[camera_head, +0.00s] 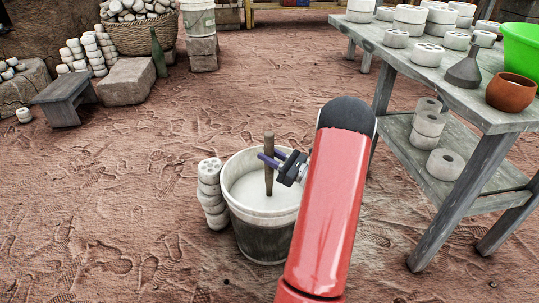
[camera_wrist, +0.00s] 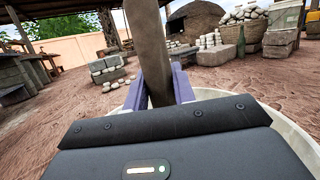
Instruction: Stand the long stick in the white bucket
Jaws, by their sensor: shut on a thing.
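The long stick (camera_head: 269,178) is brown and stands nearly upright inside the white bucket (camera_head: 236,212). Its lower end meets the pale contents of the bucket, and its top rises above the rim. My gripper (camera_head: 271,160) reaches in from the right over the bucket, its purple fingers shut on the upper part of the stick. In the wrist view the stick (camera_wrist: 151,50) rises between the two fingers (camera_wrist: 158,86), leaning slightly. The bucket's rim (camera_wrist: 283,125) curves below and behind the gripper. The stick's lowest end is hidden in the pale contents.
A stack of pale round pieces (camera_head: 211,193) stands close against the bucket's left side. A wooden table (camera_head: 460,97) with a lower shelf stands at right, holding pale pieces, a clay pot (camera_head: 510,93) and a green basin (camera_head: 522,44).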

